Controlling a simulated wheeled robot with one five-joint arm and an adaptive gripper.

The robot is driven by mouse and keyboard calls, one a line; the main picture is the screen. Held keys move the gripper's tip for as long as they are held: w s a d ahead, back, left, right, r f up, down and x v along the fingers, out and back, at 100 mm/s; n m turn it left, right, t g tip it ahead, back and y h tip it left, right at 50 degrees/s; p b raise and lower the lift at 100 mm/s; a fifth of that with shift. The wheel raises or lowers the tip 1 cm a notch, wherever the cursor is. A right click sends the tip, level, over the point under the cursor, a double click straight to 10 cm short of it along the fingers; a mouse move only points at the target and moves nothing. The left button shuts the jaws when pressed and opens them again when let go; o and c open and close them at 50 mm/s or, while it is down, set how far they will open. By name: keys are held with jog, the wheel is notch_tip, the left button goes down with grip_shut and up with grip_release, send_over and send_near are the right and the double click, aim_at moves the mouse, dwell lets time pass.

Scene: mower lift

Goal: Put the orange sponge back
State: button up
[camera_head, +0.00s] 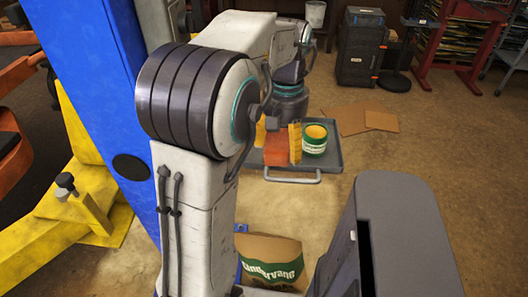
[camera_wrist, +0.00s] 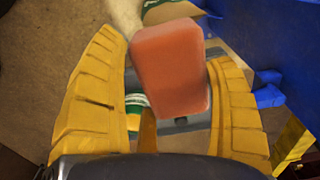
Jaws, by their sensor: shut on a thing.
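The orange sponge (camera_wrist: 170,65) is a rounded block between the yellow fingers of my gripper (camera_wrist: 168,85) in the wrist view. My gripper is shut on it. The sponge's right side meets the right finger; its contact with the left finger is unclear in this view. In the head view the sponge (camera_head: 277,150) shows between the fingers of my gripper (camera_head: 278,143), in front of a dark grey tray (camera_head: 333,157). I cannot tell its exact height above the tray. My arm hides part of the tray.
A green and white tin with a yellow top (camera_head: 314,140) stands on the tray. A brown paper bag (camera_head: 270,262) is nearer me. A blue post (camera_head: 100,90) and yellow lift arm (camera_head: 75,215) are at left. Flat cardboard (camera_head: 362,118) lies behind; floor at right is clear.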

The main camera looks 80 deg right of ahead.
jog(key=w+d+f+p, duration=0.1)
jog(key=d+f+p, duration=0.1)
jog(key=d, duration=0.1)
jog(key=w+d+f+p, duration=0.1)
jog(key=d+f+p, duration=0.1)
jog(key=d+p, duration=0.1)
jog(key=w+d+f+p, duration=0.1)
jog(key=d+f+p, duration=0.1)
jog(key=d+p, duration=0.1)
jog(key=shift+w+d, duration=0.3)
jog(key=shift+w, duration=0.1)
jog(key=shift+w+d+f+p, duration=0.2)
jog(key=shift+d+f+p, duration=0.2)
jog(key=shift+d+p, duration=0.05)
jog(key=f+p, duration=0.2)
jog(key=p, duration=0.1)
jog(key=shift+a, duration=0.1)
jog(key=shift+f, duration=1.05)
jog(key=shift+f, duration=0.2)
jog(key=o, duration=1.1)
jog(key=shift+r, duration=0.1)
